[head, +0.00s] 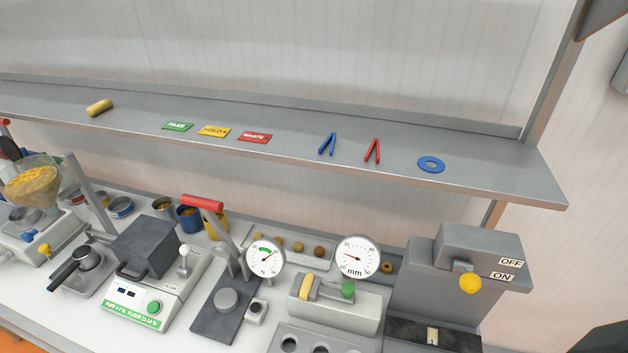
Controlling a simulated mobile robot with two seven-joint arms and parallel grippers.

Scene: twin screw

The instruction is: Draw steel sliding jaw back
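A grey bench device (352,314) stands on the right part of the bench, below a round dial marked in mm (357,256). On its top, a small steel part (328,291), which looks like the sliding jaw, lies between a yellow piece (306,286) and a green knob (348,290). The yellow piece stands tilted close to the left end of the steel part. I cannot tell whether they touch. Neither of my grippers is in view.
A press with a red handle (203,202) and another dial (265,257) stands to the left. A grey switch box with a yellow knob (470,283) stands close on the right. A metal shelf (290,150) overhangs behind, holding cards and tweezers.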

